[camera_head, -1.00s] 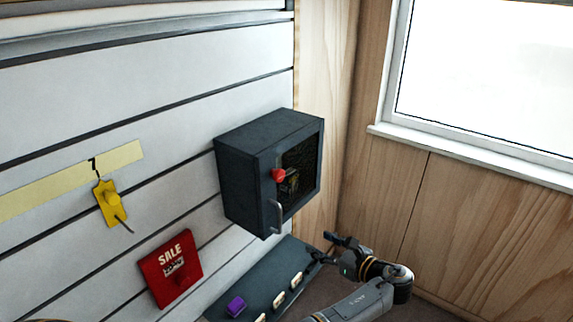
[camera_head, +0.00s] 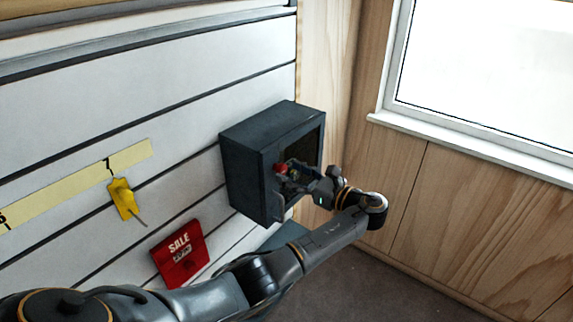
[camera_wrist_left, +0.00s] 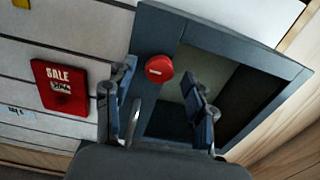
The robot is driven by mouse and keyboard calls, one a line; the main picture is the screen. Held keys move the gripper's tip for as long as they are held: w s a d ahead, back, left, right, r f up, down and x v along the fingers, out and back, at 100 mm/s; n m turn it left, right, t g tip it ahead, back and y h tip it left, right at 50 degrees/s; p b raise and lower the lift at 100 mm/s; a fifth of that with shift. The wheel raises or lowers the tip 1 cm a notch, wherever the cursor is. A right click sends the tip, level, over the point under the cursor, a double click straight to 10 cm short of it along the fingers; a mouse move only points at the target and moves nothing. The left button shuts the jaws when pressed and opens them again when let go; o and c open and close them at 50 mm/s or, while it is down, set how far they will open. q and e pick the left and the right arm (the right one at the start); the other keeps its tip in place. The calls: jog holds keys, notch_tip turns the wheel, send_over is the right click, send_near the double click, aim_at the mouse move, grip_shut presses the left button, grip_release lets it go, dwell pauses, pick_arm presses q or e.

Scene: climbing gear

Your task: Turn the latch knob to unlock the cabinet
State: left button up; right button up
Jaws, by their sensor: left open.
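The dark grey cabinet (camera_head: 255,165) hangs on the white slatted wall, with a dark window in its front door. Its red round latch knob (camera_head: 281,168) is on the door front, partly hidden by my gripper in the head view. In the left wrist view the knob (camera_wrist_left: 159,68) shows a pale slot mark and lies between and just beyond the fingertips. A curved door handle (camera_wrist_left: 134,122) is below the knob. My left gripper (camera_head: 288,178) is open in front of the door, its fingers either side of the knob; I cannot tell whether they touch it. My right gripper is not in view.
A red SALE sign (camera_head: 181,254) and a yellow hanging item (camera_head: 124,200) are on the wall left of the cabinet. A wood-panelled wall with a window (camera_head: 485,80) stands to the right. Dark floor (camera_head: 345,290) below is clear.

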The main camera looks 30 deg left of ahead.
aim_at(274, 168)
pick_arm(q)
jog(key=shift+w+a, duration=0.15)
jog(key=shift+a, duration=1)
jog(key=c, duration=1)
jog(key=shift+c, duration=0.7)
